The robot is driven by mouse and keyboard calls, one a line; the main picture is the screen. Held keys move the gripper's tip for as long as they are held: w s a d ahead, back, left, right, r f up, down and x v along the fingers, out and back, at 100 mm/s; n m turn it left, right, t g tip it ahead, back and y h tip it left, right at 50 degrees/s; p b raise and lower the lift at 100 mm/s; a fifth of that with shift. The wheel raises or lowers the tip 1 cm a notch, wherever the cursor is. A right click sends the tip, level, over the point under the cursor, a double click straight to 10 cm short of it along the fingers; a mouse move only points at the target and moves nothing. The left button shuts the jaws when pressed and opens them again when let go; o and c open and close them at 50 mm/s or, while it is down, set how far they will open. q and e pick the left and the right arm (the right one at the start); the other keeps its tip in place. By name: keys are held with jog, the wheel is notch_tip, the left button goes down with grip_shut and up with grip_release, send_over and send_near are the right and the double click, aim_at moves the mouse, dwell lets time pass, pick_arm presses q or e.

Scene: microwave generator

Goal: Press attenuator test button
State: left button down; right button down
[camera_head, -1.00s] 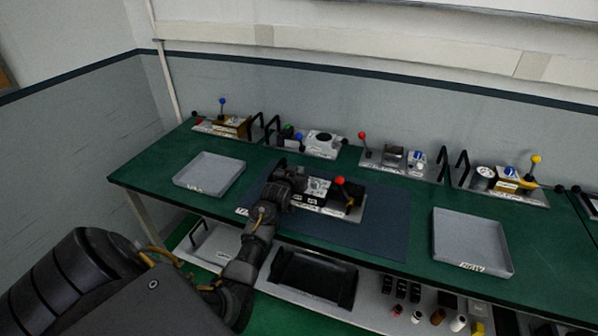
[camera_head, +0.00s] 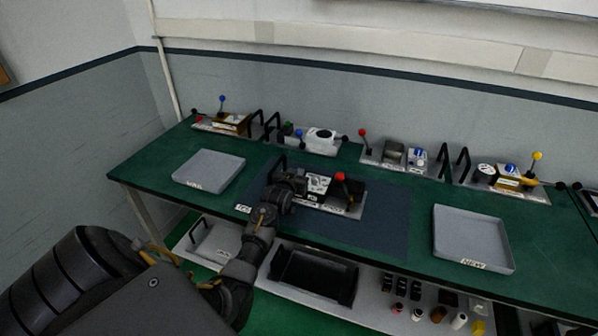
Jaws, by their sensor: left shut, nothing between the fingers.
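A small module on a light base plate (camera_head: 345,209), with a red-knobbed part (camera_head: 340,177) on its right half, stands on the dark blue mat (camera_head: 385,215) in the middle of the green bench. I cannot make out a test button at this size. My left gripper (camera_head: 298,184) is shut and empty at the left end of this module. It hides part of the module's left side, and I cannot tell whether it touches it. My right gripper is not in view.
A grey tray (camera_head: 209,171) lies left of the mat and another grey tray (camera_head: 472,238) lies right. Several modules with coloured knobs (camera_head: 395,152) line the back of the bench. A black bin (camera_head: 312,276) and small bottles sit on the lower shelf.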

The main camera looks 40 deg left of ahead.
pick_arm(q)
jog(key=shift+s+d+f, duration=0.15)
jog(key=shift+f, duration=0.4)
notch_tip(320, 180, up, 6)
jog(key=p, duration=0.5)
jog(key=shift+f, duration=0.2)
jog(key=shift+s+d+f+b, duration=0.15)
jog(key=shift+s+f+b, duration=0.3)
jog(key=shift+s+b, duration=0.3)
jog(key=r+b+v, duration=0.1)
jog(key=b+v, duration=0.1)
jog(key=v, duration=0.6)
